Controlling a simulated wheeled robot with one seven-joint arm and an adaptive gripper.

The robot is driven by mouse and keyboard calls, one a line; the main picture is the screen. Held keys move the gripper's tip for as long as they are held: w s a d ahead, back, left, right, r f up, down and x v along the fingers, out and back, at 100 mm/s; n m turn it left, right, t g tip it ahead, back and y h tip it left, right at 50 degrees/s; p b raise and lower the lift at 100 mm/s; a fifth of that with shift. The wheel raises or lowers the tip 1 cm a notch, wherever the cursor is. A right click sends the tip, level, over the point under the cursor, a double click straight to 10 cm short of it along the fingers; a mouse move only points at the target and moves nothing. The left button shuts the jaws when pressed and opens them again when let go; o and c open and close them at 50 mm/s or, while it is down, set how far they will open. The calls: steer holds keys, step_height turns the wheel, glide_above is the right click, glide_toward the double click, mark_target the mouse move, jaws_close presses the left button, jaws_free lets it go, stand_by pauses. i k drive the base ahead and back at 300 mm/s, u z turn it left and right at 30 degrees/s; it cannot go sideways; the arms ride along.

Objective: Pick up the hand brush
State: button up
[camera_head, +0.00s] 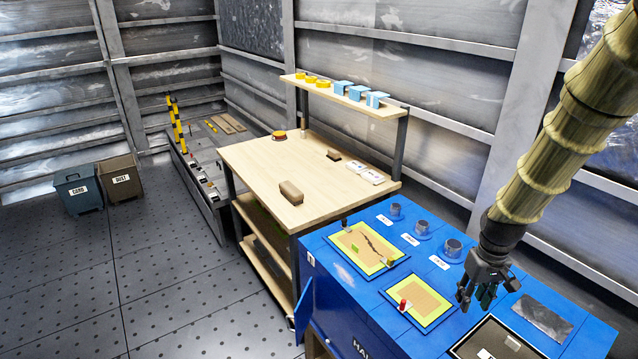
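No hand brush can be made out for certain. A brown block-like object (291,193) lies on the wooden workbench (255,165) near its front edge. A smaller dark brown piece (333,155) lies farther back on the same top. Either could be the brush; they are too small to tell. My gripper (476,302) hangs fingers down over the blue cabinet (385,325), to the right of both pieces and well apart from them. Its fingers look spread, with nothing seen between them.
Yellow-edged trays (352,269) and dark cylinders (453,248) occupy the blue cabinet top. A raised shelf (330,91) with yellow rings and blue boxes stands behind the workbench. Two bins (78,190) stand far left. The floor (150,280) at left is clear.

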mark_target(288, 189)
steer(key=u, duration=0.25)
steer(key=i, duration=1.2)
steer(key=u, duration=0.8)
steer(key=i, duration=0.7)
